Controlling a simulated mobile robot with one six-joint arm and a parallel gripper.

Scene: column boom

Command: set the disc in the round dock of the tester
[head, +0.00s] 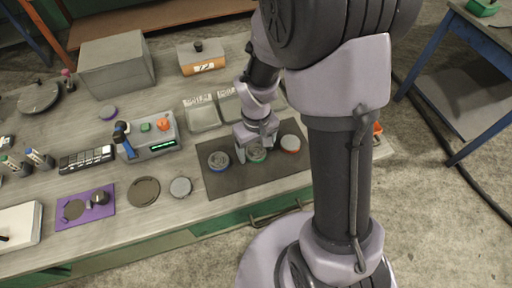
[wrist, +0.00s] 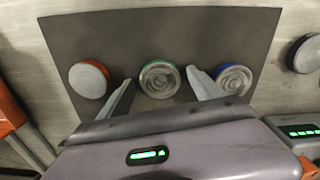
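Three discs lie in a row on a dark mat (head: 240,184): a blue-rimmed disc (head: 218,160), a green-rimmed disc (head: 256,154) in the middle and a red-rimmed disc (head: 290,143). My gripper (head: 257,143) is open above the mat at the green-rimmed disc. In the wrist view my fingers lie either side of the green-rimmed disc (wrist: 160,79), with gaps showing; the red-rimmed disc (wrist: 88,79) is left and the blue-rimmed disc (wrist: 233,79) right.
A grey round piece (head: 180,187) and a dark round plate (head: 144,191) lie left of the mat. Two grey trays with labels (head: 203,116) stand behind it. A purple plate (head: 86,207), a keypad (head: 86,159) and a large grey box (head: 117,65) are farther left.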

